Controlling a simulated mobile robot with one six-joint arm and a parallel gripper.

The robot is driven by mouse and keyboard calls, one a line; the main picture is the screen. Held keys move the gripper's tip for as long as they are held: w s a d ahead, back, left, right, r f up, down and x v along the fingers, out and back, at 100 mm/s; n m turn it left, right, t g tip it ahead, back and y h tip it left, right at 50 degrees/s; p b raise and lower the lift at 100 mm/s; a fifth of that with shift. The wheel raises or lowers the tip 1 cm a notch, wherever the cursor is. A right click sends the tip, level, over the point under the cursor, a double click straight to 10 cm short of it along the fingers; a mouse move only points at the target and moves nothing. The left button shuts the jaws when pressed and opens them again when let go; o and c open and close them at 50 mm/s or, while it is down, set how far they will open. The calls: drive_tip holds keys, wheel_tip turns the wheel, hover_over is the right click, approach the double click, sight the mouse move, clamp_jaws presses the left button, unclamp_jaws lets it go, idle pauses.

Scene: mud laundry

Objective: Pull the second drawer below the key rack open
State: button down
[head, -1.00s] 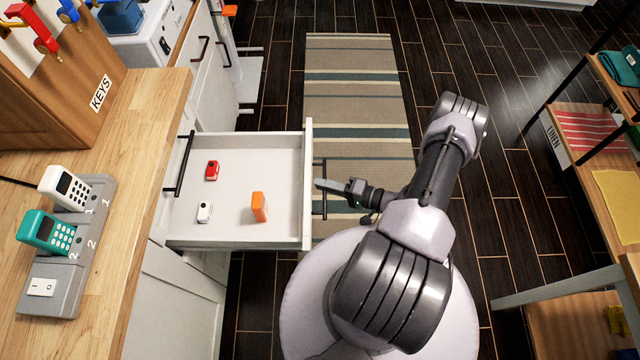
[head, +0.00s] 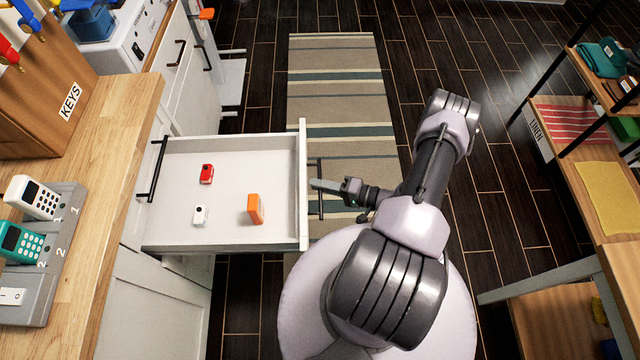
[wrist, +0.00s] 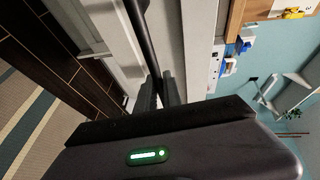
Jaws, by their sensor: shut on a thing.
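The key rack (head: 50,85), a wooden box labelled KEYS, stands on the counter at upper left in the head view. Below the counter, a white drawer (head: 225,220) is pulled well out, its inside visible. A shut drawer's dark handle (head: 152,170) shows above it, at the counter edge. My gripper (head: 322,186) is at the open drawer's front, shut on its dark bar handle (head: 320,207). In the wrist view my fingers (wrist: 158,92) close around the handle bar (wrist: 143,35).
The drawer holds a red item (head: 206,173), a white item (head: 200,215) and an orange block (head: 255,209). A striped rug (head: 335,80) lies on the dark floor beyond. A shelf unit (head: 575,150) stands at right. Two phones sit on the counter (head: 110,160).

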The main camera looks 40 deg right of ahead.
drive_tip(key=c, duration=1.8)
unclamp_jaws()
drive_tip(key=p+v, duration=0.3)
drive_tip(key=v, duration=1.4)
drive_tip(key=shift+s+d+r, duration=0.1)
drive_tip(key=shift+d+r, duration=0.05)
